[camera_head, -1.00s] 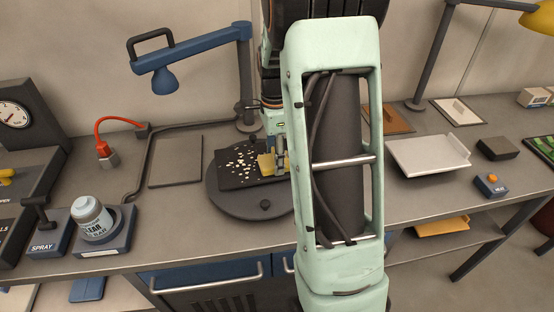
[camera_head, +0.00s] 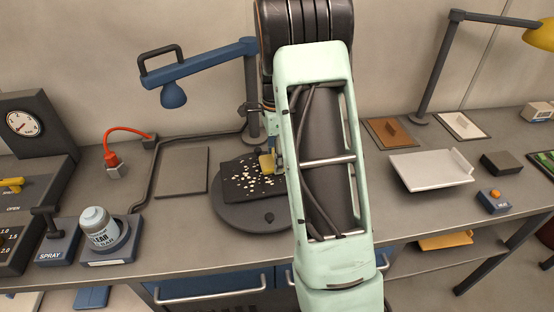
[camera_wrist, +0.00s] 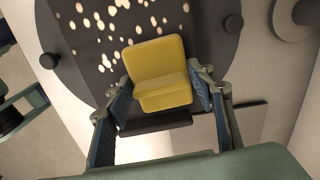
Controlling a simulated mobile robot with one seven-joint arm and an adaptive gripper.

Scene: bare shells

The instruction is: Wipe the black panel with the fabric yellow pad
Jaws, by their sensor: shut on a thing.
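The black panel (camera_head: 238,186) lies on a round dark turntable (camera_head: 250,216) on the bench, with many pale specks scattered over it. It also shows at the top of the wrist view (camera_wrist: 90,35), with specks on its surface. My gripper (camera_head: 273,160) is at the panel's far right part, partly hidden behind my arm. It is shut on the yellow pad (camera_wrist: 158,70), whose two sides sit between the fingers in the wrist view. The pad (camera_head: 266,162) is over or against the panel; I cannot tell whether it touches.
A blue lamp (camera_head: 205,66) reaches over the bench at the back left. A white tray (camera_head: 425,172) and a dark block (camera_head: 501,163) are at the right. A flat grey plate (camera_head: 181,172) lies left of the turntable.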

